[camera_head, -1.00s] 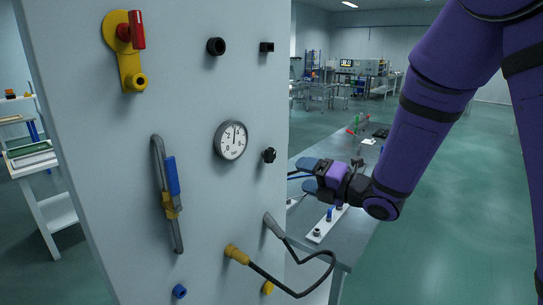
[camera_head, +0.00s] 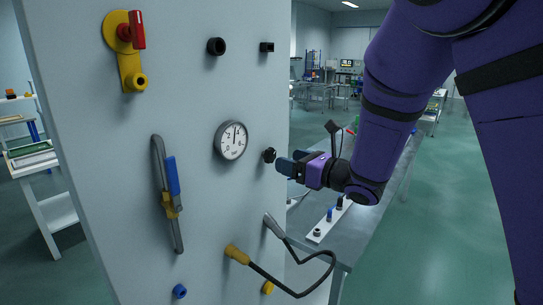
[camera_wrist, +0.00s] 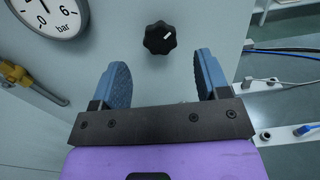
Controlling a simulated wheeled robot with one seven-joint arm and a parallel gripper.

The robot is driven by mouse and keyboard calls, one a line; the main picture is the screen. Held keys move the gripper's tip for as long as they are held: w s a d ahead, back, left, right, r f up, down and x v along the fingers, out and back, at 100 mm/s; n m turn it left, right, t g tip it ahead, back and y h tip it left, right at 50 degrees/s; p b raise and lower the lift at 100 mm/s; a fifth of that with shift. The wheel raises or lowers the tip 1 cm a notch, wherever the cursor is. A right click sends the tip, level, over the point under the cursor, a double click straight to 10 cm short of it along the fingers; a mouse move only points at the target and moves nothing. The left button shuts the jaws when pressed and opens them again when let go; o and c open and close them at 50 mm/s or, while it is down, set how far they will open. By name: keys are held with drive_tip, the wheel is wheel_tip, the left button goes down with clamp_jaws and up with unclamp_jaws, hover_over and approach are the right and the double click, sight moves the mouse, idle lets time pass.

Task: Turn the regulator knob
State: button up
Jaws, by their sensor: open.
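The regulator knob (camera_head: 269,155) is a small black lobed knob on the grey panel, right of the round gauge (camera_head: 231,141). In the wrist view the knob (camera_wrist: 160,38) shows whole, with a white mark pointing to its upper right. My gripper (camera_head: 285,163) is close to the knob, to its right in the head view. Its two blue fingers are apart and empty. In the wrist view the gripper (camera_wrist: 165,80) has the knob ahead of it, between the lines of the fingers and beyond their tips. I see no contact with the knob.
The panel (camera_head: 205,200) also carries a red-handled yellow lever (camera_head: 137,30), a blue-handled bar (camera_head: 172,176), black fittings (camera_head: 217,46) and a yellow plug (camera_head: 237,255) with a looping black cable. A grey bench (camera_head: 345,240) with small parts stands to the right, beneath my arm.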

sight(272, 155)
drive_tip(key=x, duration=0.6)
drive_tip(key=shift+w+a, duration=0.15)
drive_tip(key=shift+a, duration=0.1)
drive_tip(key=c, duration=0.9)
drive_tip(key=shift+m, duration=0.4)
